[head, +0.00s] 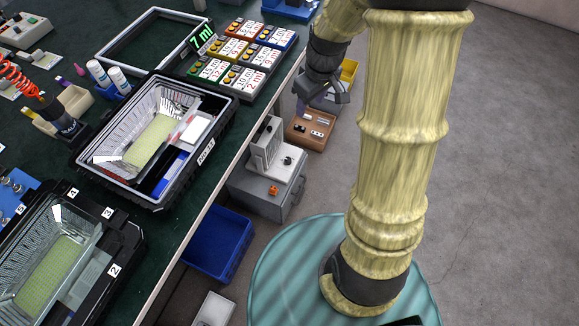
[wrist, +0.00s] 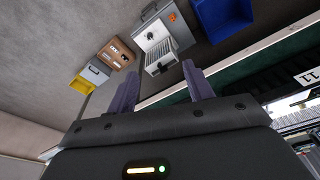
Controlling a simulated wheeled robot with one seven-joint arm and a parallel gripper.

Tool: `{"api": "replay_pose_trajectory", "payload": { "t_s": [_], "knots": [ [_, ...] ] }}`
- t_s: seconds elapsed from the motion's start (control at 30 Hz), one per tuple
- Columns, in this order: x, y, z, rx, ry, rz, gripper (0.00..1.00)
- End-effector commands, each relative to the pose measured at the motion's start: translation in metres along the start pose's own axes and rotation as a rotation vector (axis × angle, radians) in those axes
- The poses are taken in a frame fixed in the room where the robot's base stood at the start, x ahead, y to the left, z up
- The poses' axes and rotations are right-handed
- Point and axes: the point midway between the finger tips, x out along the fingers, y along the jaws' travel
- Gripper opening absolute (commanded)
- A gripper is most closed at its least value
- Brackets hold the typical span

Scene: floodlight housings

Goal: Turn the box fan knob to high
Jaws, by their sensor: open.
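A light grey unit (head: 264,148) with a slatted upright part, which looks like the box fan, stands low beside the workbench. A small dark knob (head: 288,160) sits on its flat face; its setting is too small to read. In the wrist view the slatted grille (wrist: 160,62) and the dark knob (wrist: 152,37) show beyond my fingers. My gripper (head: 335,95) is above and to the right of the unit in the head view, apart from it. In the wrist view my gripper (wrist: 160,88) is open, with its two purple-grey fingers spread and nothing between them.
A grey cabinet (head: 262,197) with an orange knob (head: 273,190) is under the unit. A brown box (head: 310,129), a yellow bin (head: 349,72) and a blue bin (head: 218,243) are nearby. The workbench edge (head: 225,178) runs along the left. Open floor lies right.

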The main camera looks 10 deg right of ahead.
Motion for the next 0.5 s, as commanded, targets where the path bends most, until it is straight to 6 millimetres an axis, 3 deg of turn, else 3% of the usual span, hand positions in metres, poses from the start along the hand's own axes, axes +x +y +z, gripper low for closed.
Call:
{"api": "replay_pose_trajectory", "payload": {
  "t_s": [0.03, 0.5],
  "knots": [
    [0.031, 0.007, -0.002, -0.033, -0.001, -0.011, 0.52],
    [0.186, 0.061, -0.035, -0.418, 0.042, -0.12, 0.52]
  ]
}}
